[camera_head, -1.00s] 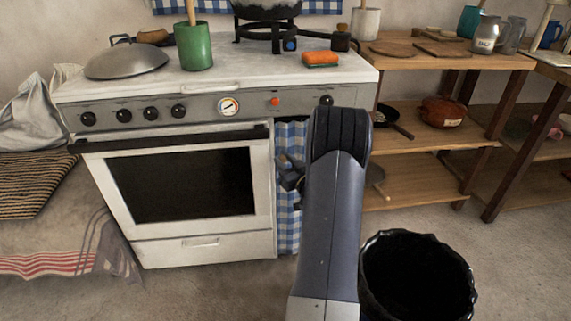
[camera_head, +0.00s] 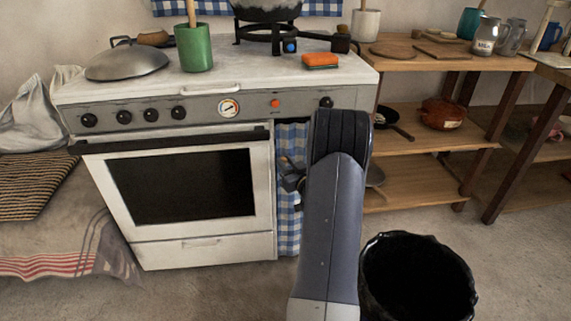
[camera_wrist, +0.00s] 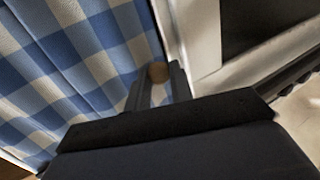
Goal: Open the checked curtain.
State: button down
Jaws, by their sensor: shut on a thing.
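The blue-and-white checked curtain (camera_head: 289,228) hangs in the gap at the right end of the stove front, beside the oven. Much of it is hidden behind my arm in the head view. In the wrist view the checked curtain (camera_wrist: 70,65) fills the left side, with soft folds. My gripper (camera_wrist: 158,76) is at the curtain's edge next to the white stove frame, its two fingers shut around a small round tan thing, perhaps a knob or pull. In the head view my gripper (camera_head: 292,182) shows only partly, in front of the curtain.
The white stove (camera_head: 200,250) with its dark oven handle (camera_head: 170,140) stands left of the curtain. A black bin (camera_head: 416,280) stands on the floor at right, close to my arm. Wooden shelves (camera_head: 425,185) stand right. Floor in front is open.

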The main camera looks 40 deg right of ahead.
jog(key=s+d+p, duration=0.1)
jog(key=s+d, duration=0.6)
jog(key=d, duration=0.5)
jog(key=shift+s, duration=0.25)
jog(key=c, duration=1.6)
grip_release()
jog(key=shift+o, duration=0.2)
jog(key=s+a+p, duration=0.1)
jog(key=s+p, duration=0.1)
jog(key=s, duration=0.8)
jog(key=shift+s+a, duration=0.35)
